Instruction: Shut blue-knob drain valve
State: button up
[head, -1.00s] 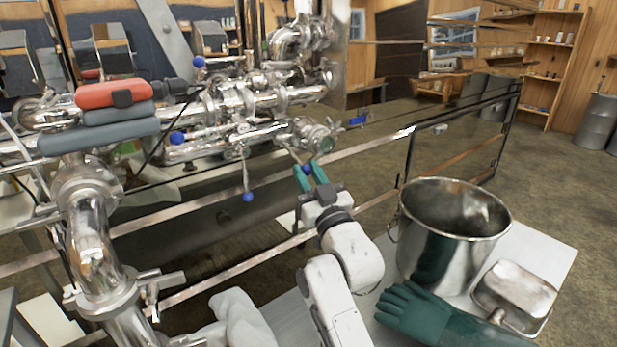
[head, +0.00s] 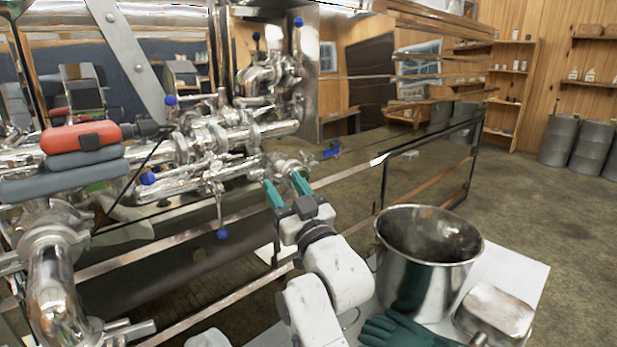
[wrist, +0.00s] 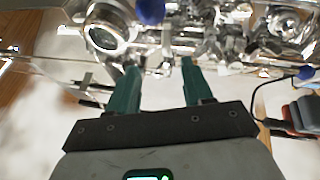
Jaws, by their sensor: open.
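My gripper (head: 283,184) is open, its two green fingers in front of the end of the steel pipe assembly (head: 208,145). I see nothing held between them. Several blue knobs show in the head view: one on a hanging lever (head: 223,234), one at the left (head: 148,179), one higher up (head: 170,100). I cannot tell which is the drain valve's. In the wrist view, a blue knob (wrist: 150,10) is at the top edge, beyond the fingers and between their lines. Another blue knob (wrist: 305,72) is at the right. Any knob right behind the fingers is hidden in the head view.
A steel pot (head: 425,280) and a metal tin (head: 497,312) stand on a white table at the lower right, beside a green glove (head: 405,332). A long metal pan with rails runs behind my gripper.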

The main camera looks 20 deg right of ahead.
jog(key=s+r, duration=0.7)
jog(key=s, duration=0.4)
jog(key=shift+s, duration=0.35)
jog(key=shift+r, duration=0.1)
